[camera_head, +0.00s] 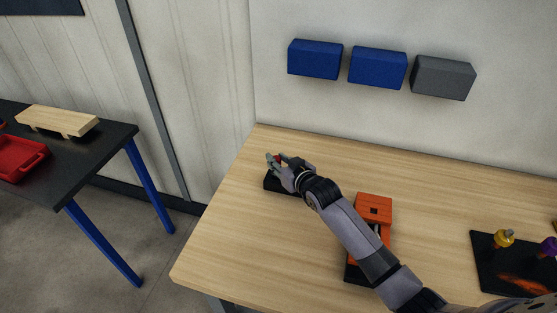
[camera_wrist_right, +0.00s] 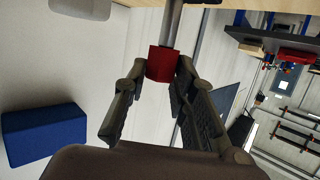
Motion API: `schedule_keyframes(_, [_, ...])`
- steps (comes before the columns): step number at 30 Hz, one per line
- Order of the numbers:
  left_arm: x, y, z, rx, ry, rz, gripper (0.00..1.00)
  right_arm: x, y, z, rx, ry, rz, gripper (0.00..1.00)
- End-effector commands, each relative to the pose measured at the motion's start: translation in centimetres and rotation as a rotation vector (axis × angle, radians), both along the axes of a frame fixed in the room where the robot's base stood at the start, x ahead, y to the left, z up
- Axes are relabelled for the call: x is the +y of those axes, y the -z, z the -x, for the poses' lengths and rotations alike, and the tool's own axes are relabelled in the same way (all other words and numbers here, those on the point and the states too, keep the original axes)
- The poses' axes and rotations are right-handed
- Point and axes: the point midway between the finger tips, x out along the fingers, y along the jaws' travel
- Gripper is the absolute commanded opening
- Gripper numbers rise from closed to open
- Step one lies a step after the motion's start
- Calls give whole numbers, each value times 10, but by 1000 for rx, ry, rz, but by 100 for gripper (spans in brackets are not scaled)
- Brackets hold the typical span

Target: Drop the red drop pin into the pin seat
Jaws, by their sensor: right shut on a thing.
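My right gripper (camera_head: 277,163) is over the table's far left part, above a low black block (camera_head: 270,184). It is shut on the red drop pin (camera_head: 281,157). In the right wrist view the pin's red head (camera_wrist_right: 161,64) sits between the fingers, with a grey shaft extending from it toward the table side. Whether the shaft touches anything is hidden. An orange block (camera_head: 374,201) with a dark square hole stands on the table, partly behind my right forearm. I cannot tell for sure which part is the pin seat. My left gripper is not in view.
A black board (camera_head: 490,272) with yellow and purple knobs lies at the right. Blue and grey boxes (camera_head: 378,68) hang on the wall. A dark side table (camera_head: 100,150) at the left holds a red tray (camera_head: 22,165) and a wooden piece (camera_head: 58,119). The table's (camera_head: 235,235) front left is clear.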

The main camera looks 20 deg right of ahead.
Motion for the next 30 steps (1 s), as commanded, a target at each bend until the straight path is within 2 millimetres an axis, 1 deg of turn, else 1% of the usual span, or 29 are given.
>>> schedule_keyframes(30, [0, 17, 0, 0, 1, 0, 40, 0, 26, 0, -1, 0, 0, 0])
